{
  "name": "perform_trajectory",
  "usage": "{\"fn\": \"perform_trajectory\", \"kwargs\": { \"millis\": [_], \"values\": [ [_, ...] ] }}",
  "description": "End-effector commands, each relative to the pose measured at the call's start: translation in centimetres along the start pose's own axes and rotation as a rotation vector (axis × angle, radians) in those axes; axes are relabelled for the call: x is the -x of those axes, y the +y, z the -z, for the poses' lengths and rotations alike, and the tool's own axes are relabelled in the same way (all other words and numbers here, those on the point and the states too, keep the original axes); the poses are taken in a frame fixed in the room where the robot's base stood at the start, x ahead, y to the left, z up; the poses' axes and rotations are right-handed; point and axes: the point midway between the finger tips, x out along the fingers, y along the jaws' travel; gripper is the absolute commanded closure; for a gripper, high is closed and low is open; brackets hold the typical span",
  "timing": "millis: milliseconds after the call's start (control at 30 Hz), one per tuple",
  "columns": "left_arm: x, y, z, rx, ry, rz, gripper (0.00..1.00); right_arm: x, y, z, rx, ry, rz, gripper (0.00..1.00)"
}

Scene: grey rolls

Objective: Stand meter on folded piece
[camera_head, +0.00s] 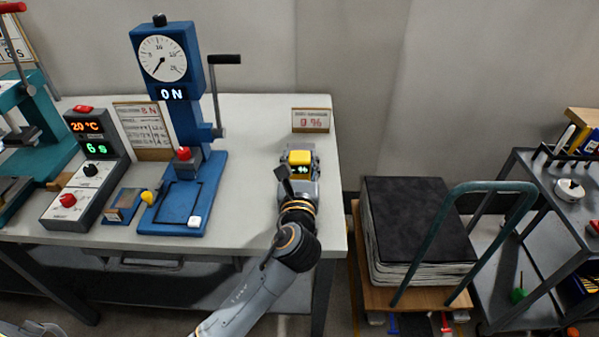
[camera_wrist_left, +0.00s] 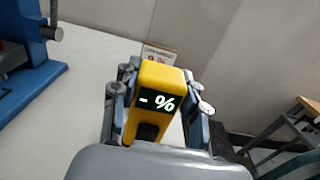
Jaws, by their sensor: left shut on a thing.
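The yellow meter (camera_head: 300,157) is at the right end of the workbench, below the small framed sign. In the left wrist view the meter (camera_wrist_left: 157,98) has a dark display reading "- %". My left gripper (camera_head: 301,168) is shut on it, with a finger on each side in the left wrist view. I cannot tell whether the meter touches the bench. I cannot clearly make out a folded piece; a small white block (camera_head: 194,221) lies at the front of the blue press base. My right gripper is not in view.
The blue press (camera_head: 182,190) with dial and lever stands left of the meter. A grey control box (camera_head: 85,180) and a small blue-brown box (camera_head: 124,206) are further left. A framed sign (camera_head: 311,120) stands behind the meter. A cart with stacked dark sheets (camera_head: 420,220) is at right.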

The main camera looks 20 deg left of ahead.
Motion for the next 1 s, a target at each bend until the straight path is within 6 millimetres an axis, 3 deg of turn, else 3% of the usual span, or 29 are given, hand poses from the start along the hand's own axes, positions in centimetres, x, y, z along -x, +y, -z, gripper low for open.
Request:
{"fn": "perform_trajectory", "kwargs": {
  "millis": [200,567,600,700,1000],
  "values": [
    [-0.2,0.1,3.2,-0.002,0.002,-0.002,0.96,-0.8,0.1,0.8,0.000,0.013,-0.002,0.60],
    [-0.2,0.1,3.5,-0.001,-0.001,-0.001,0.96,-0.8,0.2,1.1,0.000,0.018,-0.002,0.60],
    [-0.2,0.1,3.6,-0.002,0.001,-0.001,0.54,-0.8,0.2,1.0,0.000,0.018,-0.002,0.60],
    [-0.2,0.1,3.6,-0.002,0.001,-0.001,0.34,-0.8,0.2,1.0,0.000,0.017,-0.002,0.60],
    [-0.2,0.1,3.5,-0.001,0.001,-0.001,0.33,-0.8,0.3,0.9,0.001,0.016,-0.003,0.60]
  ]
}}
